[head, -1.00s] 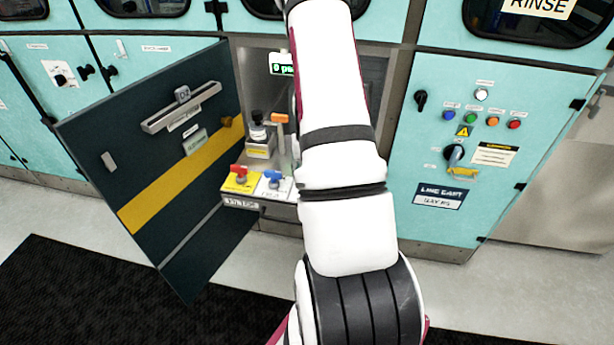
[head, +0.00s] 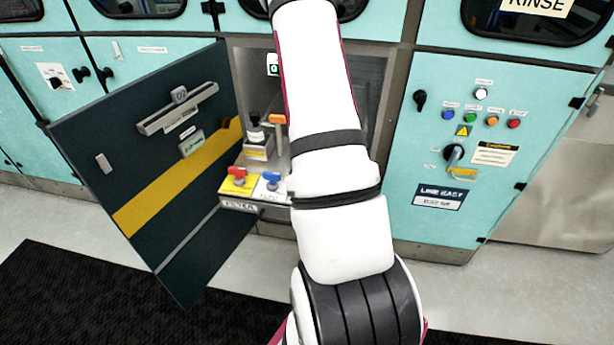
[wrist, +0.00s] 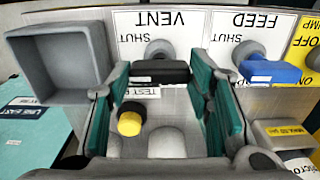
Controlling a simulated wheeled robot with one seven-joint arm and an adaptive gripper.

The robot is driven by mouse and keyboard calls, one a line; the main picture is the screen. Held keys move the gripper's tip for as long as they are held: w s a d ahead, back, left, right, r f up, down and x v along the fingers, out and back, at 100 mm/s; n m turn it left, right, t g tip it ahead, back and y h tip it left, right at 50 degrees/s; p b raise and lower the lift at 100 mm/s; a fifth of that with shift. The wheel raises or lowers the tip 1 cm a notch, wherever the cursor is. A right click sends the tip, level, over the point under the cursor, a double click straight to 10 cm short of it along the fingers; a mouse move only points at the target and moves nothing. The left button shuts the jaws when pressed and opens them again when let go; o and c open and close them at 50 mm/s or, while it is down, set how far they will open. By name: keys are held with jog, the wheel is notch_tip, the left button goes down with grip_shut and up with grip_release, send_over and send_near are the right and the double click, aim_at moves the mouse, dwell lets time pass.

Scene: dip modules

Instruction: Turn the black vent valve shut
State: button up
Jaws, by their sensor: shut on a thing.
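The black vent valve handle (wrist: 160,72) shows in the wrist view as a black bar lying crosswise on a grey stem, below the upside-down VENT label (wrist: 165,22) with SHUT beside it. My gripper (wrist: 161,78) has its teal fingers on the two ends of the bar and is shut on it. In the head view my arm (head: 325,140) reaches into the open cabinet and hides the gripper and the black valve.
A blue FEED valve handle (wrist: 270,72) stands close right of the fingers. A yellow-capped black knob (wrist: 131,118) lies between the fingers' bases. A grey box-shaped part (wrist: 62,62) is at the left. The dark cabinet door (head: 150,150) stands open on the left.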

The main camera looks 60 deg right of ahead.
jog(key=o, duration=1.1)
jog(key=shift+o, duration=0.2)
notch_tip(320, 180, up, 12)
